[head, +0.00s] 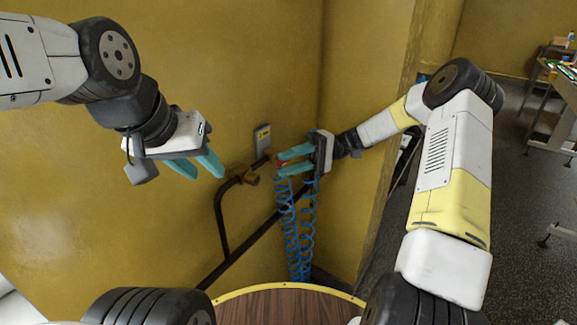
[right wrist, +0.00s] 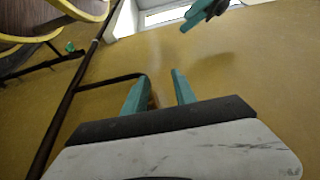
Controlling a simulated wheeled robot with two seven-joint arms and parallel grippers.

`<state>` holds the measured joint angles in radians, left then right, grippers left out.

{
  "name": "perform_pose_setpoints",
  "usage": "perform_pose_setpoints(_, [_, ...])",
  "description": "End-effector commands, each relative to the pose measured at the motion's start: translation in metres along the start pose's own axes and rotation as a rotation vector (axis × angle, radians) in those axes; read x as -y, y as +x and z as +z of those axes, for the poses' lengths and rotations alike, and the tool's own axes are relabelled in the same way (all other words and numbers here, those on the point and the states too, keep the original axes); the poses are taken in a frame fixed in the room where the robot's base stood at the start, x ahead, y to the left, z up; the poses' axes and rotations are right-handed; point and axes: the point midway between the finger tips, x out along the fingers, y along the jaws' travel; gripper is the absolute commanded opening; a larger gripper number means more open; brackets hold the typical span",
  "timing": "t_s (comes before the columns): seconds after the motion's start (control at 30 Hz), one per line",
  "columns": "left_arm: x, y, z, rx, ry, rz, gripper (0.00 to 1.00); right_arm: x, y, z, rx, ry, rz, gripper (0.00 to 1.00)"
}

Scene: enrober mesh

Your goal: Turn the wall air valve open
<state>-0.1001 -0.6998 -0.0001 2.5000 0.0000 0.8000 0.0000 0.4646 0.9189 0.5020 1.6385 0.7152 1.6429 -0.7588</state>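The wall air valve is mostly hidden. A small red part (head: 278,163), which looks like its handle, shows at the end of the dark wall pipe (head: 222,215) by my right fingertips. A brass-coloured fitting (head: 251,179) sits on the pipe to its left. My right gripper (head: 281,163) is at the red part, its teal fingers apart on either side in the head view; I cannot tell whether they touch it. In the right wrist view the fingers (right wrist: 158,76) are spread, with a thin brownish thing between them. My left gripper (head: 205,178) is open and empty, further left.
Blue coiled hoses (head: 290,230) hang below my right gripper near the wall corner. A small grey plate with a yellow label (head: 263,139) is on the wall above the pipe. A round wooden top (head: 290,308) with a yellow rim is below. Benches (head: 555,95) stand far right.

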Motion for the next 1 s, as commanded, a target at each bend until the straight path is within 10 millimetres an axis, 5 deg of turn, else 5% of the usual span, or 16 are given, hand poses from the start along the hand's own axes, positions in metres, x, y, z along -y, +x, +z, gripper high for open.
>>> perform_pose_setpoints(0.3, [0.0, 0.0, 0.0, 0.0, 0.0, 0.0, 0.36, 0.003, 0.027, 0.042, -0.003, 0.002, 0.004, 0.33])
perform_pose_setpoints(0.8, [0.0, 0.0, 0.0, 0.0, 0.0, 0.0, 0.36, 0.003, 0.033, 0.05, -0.001, 0.005, 0.017, 0.33])
perform_pose_setpoints(1.0, [0.0, 0.0, 0.0, 0.0, 0.0, 0.0, 0.36, 0.005, 0.045, 0.066, 0.027, 0.073, 0.236, 0.33])
